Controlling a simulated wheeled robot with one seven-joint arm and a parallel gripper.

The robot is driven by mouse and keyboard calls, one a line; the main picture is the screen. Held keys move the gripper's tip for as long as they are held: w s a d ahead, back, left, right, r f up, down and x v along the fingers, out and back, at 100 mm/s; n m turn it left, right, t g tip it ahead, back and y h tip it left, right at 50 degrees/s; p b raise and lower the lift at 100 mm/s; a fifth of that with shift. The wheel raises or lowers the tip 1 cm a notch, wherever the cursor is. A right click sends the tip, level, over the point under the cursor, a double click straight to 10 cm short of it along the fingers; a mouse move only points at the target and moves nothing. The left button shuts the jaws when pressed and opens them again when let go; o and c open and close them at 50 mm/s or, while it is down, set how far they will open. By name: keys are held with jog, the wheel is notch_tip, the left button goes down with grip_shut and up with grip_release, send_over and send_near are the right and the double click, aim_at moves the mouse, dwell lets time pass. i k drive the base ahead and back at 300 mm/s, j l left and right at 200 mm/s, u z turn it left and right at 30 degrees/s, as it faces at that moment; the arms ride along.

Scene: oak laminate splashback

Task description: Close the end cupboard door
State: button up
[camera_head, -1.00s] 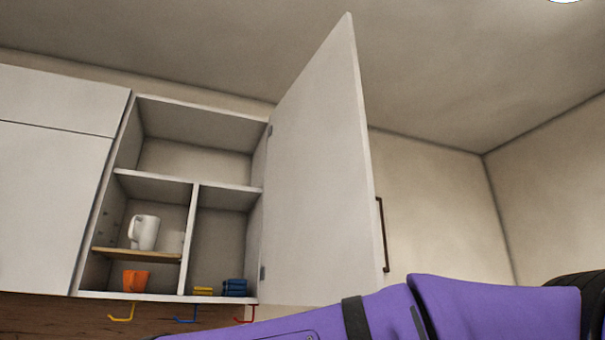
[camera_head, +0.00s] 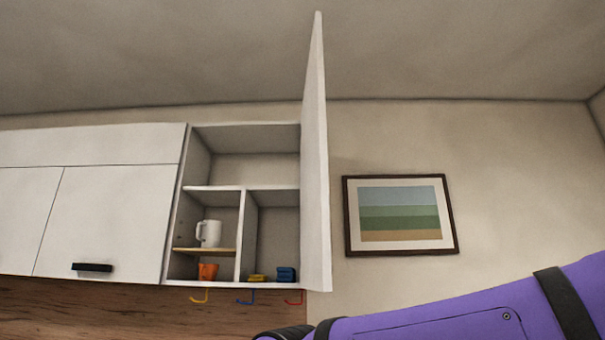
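The end cupboard (camera_head: 243,187) is open and hangs on the wall left of the picture's middle. Its white door (camera_head: 315,170) is hinged on the cupboard's right side and stands out toward me, seen nearly edge-on. The door's handle does not show now. My purple arm crosses the lower right corner, below and right of the door, and does not appear to touch it. My gripper is out of the picture.
Inside are a white mug (camera_head: 209,233), an orange cup (camera_head: 208,271), and yellow (camera_head: 257,278) and blue (camera_head: 286,274) items. Coloured hooks hang below. Closed cupboards (camera_head: 110,222) adjoin on the left. A framed picture (camera_head: 350,217) hangs on the right wall area, otherwise bare.

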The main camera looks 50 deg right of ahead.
aim_at(315, 266)
jog(key=k+l+z, duration=0.25)
jog(key=k+z, duration=0.15)
jog(key=k+l+z, duration=0.4)
jog(key=k, duration=0.15)
jog(key=i+l+u, duration=0.2)
jog(key=i+j, duration=0.05)
jog(key=j, duration=0.05)
